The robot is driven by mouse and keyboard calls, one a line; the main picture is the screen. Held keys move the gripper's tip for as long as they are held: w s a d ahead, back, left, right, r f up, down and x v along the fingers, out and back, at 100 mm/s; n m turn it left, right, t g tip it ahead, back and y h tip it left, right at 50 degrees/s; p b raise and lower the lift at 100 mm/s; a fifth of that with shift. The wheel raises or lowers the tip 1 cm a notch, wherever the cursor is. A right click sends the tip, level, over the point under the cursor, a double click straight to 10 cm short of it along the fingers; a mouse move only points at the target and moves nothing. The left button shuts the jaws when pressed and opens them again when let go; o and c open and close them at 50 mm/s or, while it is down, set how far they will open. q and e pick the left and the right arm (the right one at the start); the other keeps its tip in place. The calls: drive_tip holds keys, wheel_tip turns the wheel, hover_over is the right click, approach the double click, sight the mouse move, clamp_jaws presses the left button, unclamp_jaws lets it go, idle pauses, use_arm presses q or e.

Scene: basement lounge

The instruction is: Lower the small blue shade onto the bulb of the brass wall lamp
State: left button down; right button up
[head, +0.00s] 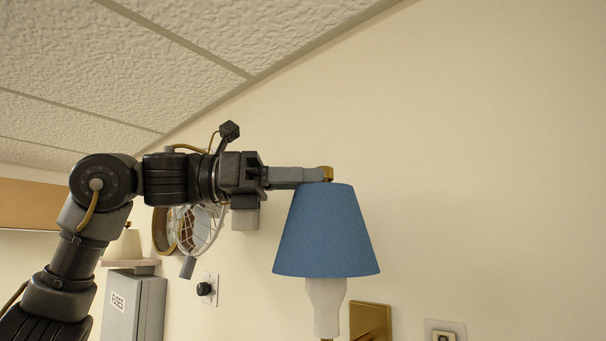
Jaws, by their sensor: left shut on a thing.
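The small blue shade (326,235) is upright, wide end down, in the middle of the head view. My left gripper (326,174) reaches in from the left and is shut at the shade's top; the exact grip point is partly hidden. Below the shade shows the white bulb (327,308) of the brass wall lamp, its upper part hidden behind or inside the shade. I cannot tell whether the shade rests on it. The lamp's brass wall plate (370,322) is at the lower right of the bulb. My right gripper is not in view.
A grey fuse box (135,305) with a shelf and a cream shade (123,245) above it is at the lower left. A caged lamp (195,230) is behind my left arm. A black knob (204,289) and a wall plate (444,331) are on the wall. The right side is bare wall.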

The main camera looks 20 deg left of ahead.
sight(281, 235)
use_arm(q)
wheel_tip(281, 235, down, 2)
drive_tip(key=shift+f+b, duration=0.25)
drive_tip(key=shift+b, duration=0.45)
drive_tip(key=shift+f+b, duration=0.45)
drive_tip(key=shift+f, duration=0.3)
drive_tip(key=shift+f+b, duration=0.9)
drive_tip(key=shift+f, duration=0.4)
drive_tip(key=shift+f+b, duration=0.35)
drive_tip(key=shift+f, duration=0.2)
drive_tip(key=c, duration=1.1)
unclamp_jaws()
drive_tip(key=shift+a, duration=0.1)
